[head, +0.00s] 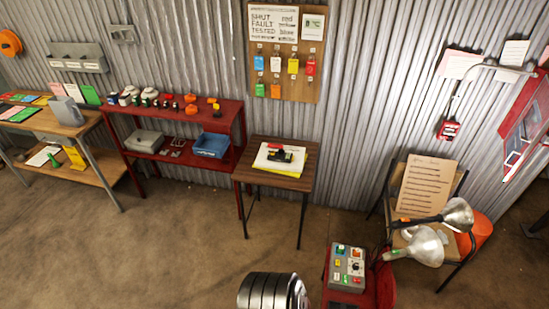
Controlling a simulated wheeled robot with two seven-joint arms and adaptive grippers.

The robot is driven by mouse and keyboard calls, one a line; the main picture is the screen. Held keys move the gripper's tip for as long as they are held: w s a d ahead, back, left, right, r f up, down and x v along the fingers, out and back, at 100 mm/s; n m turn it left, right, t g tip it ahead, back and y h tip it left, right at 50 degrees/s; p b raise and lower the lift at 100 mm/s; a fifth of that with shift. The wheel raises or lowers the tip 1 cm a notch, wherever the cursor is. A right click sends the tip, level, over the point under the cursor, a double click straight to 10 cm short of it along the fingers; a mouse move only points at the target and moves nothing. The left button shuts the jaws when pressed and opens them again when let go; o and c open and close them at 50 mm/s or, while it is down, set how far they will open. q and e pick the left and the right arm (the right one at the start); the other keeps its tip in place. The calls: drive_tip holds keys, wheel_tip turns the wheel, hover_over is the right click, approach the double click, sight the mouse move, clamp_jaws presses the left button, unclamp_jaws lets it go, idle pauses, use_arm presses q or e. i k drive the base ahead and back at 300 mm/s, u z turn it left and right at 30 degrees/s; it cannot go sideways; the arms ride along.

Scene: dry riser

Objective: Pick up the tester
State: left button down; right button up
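A grey box with coloured buttons and dials (347,268) sits on a red stand at the bottom, right of centre. It looks like a tester, but its labels are too small to read. Neither of my grippers is in view.
A red shelf unit (240,125) and a workbench (75,132) line the wall at left. A chair with a cardboard sign (427,185) and metal-shaded lamps (420,247) stand at right. A dark ribbed cylinder (268,291) rises at the bottom. The floor at left front is clear.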

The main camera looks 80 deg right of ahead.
sight(280, 156)
drive_tip(key=z, duration=1.75)
drive_tip(key=i, duration=1.65)
drive_tip(key=z, duration=0.8)
